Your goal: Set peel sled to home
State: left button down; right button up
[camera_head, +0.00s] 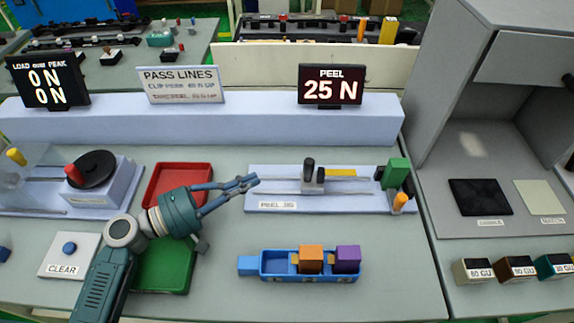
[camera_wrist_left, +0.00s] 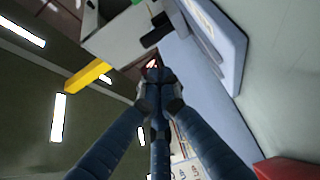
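The peel jig (camera_head: 350,204) is a pale base with two rails, labelled PEEL JIG. Its grey sled (camera_head: 314,182), with a black upright knob (camera_head: 309,166), sits near the middle of the rails. A yellow strip (camera_head: 341,172) lies just right of the sled. A green block (camera_head: 398,170) and an orange-tipped post stand at the jig's right end. My left gripper (camera_head: 252,183) is by the jig's left end, short of the sled. Its fingertips (camera_wrist_left: 154,78) are together in the wrist view, with nothing visible between them. My right gripper is not in view.
The PEEL display (camera_head: 331,86) reads 25 N. A red tray (camera_head: 180,178) and a green tray (camera_head: 166,268) lie around my left arm. A blue carrier (camera_head: 278,265) with orange and purple blocks stands in front of the jig. A clamp station (camera_head: 110,190) is at left.

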pick_arm(q)
jog(key=shift+s+r, duration=0.15)
jog(key=shift+s, duration=0.1)
jog(key=shift+w+d+r, duration=0.1)
jog(key=shift+w+d, duration=0.05)
jog(key=shift+d, duration=0.15)
jog(key=p+x, duration=0.3)
jog(key=x, duration=0.5)
jog(key=shift+p, duration=0.35)
jog(key=shift+x, duration=0.75)
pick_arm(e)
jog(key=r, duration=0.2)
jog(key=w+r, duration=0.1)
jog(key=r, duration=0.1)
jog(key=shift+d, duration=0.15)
pick_arm(q)
jog(key=d+b, duration=0.2)
jog(key=d, duration=1)
jog(key=shift+d, duration=0.35)
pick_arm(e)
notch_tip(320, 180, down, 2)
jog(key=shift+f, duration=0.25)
